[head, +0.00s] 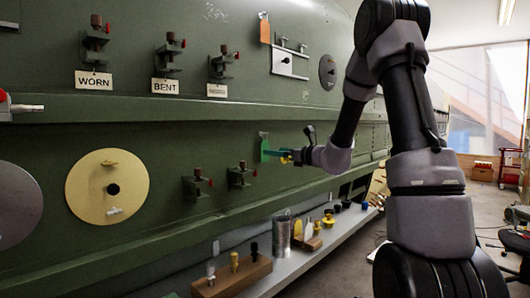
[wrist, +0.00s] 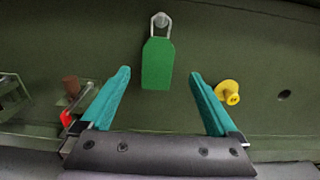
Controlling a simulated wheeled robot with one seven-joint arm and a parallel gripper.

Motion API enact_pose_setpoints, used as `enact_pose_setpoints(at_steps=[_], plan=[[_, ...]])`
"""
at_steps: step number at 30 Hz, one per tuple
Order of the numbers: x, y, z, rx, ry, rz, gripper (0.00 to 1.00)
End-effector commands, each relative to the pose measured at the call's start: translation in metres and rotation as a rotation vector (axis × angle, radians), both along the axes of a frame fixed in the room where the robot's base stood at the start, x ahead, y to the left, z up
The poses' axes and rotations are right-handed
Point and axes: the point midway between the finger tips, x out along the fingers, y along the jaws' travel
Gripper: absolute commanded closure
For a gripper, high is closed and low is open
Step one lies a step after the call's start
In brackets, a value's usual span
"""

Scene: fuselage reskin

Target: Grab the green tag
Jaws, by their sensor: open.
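The green tag (wrist: 157,64) hangs by a metal loop from a peg (wrist: 161,20) on the dark green fuselage panel in the wrist view. It hangs upright, centred ahead of my gripper (wrist: 161,85). The two teal fingers are spread apart, one on each side of the tag's lower end in the picture, with nothing between them touching it that I can see. In the head view, the tag (head: 265,149) is at mid-panel, and my gripper (head: 284,155) is right beside it, partly covered by the wrist.
A yellow knob (wrist: 228,92) is just right of the right finger. A clamp with a red lever (wrist: 68,115) is by the left finger. An orange tag (head: 264,30) hangs higher up. A shelf (head: 300,258) with tools runs below.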

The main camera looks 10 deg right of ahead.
Motion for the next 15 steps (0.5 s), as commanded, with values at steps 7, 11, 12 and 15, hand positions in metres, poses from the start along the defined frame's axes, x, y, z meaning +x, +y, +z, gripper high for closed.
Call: enact_pose_setpoints(at_steps=[7,11,12,15], plan=[[0.028,0.024,0.005,0.001,0.000,0.003,0.05],[0.036,0.030,0.005,0.000,0.000,0.002,0.05],[0.037,0.031,0.005,0.000,0.000,0.002,0.05],[0.037,0.031,0.005,0.000,0.000,0.001,0.05]])
